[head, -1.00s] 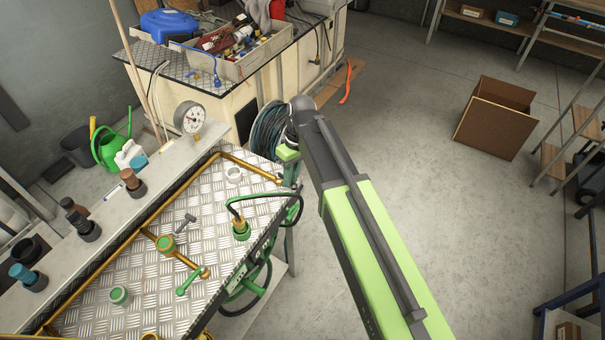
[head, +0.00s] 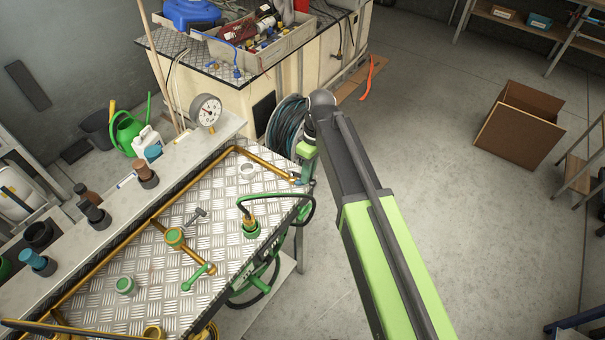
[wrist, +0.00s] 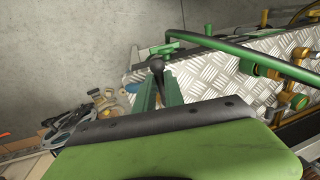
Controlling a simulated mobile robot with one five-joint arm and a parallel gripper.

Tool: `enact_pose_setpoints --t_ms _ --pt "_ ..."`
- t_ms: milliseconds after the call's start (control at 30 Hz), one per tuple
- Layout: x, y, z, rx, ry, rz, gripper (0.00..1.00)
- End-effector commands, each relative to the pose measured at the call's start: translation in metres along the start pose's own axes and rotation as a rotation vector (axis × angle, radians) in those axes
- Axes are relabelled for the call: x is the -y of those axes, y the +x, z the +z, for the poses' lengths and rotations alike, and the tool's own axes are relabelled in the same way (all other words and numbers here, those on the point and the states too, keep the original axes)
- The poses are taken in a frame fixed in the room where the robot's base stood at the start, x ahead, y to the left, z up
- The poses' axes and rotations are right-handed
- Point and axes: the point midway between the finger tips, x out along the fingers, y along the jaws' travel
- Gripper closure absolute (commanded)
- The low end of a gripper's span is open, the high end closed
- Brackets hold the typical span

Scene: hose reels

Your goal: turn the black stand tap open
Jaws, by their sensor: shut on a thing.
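The black stand tap shows in the wrist view as a black lever with a rounded end (wrist: 157,66). It stands between the two green fingers of my gripper (wrist: 158,84), which is shut on it. In the head view my gripper (head: 304,168) is at the far right corner of the metal-topped bench, by the end of the brass pipe (head: 270,163). There the tap is mostly hidden by my gripper and arm. The tap's base and the exact lever angle cannot be made out.
The bench (head: 150,262) carries a green-handled tap (head: 198,277), a grey-handled tap (head: 195,216) and a green hose fitting (head: 250,226). A pressure gauge (head: 206,110) stands behind. A hose reel (head: 288,125) is just beyond my gripper. Floor to the right is clear up to a cardboard box (head: 519,125).

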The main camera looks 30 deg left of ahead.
Motion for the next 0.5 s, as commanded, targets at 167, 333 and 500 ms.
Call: enact_pose_setpoints --t_ms 167,333,500 --pt "0.002 0.001 0.002 0.021 -0.003 0.006 0.76" --pt "0.007 0.002 -0.005 0.02 -0.014 0.006 0.65" --pt "0.011 0.002 -0.009 0.019 -0.021 0.006 0.65"
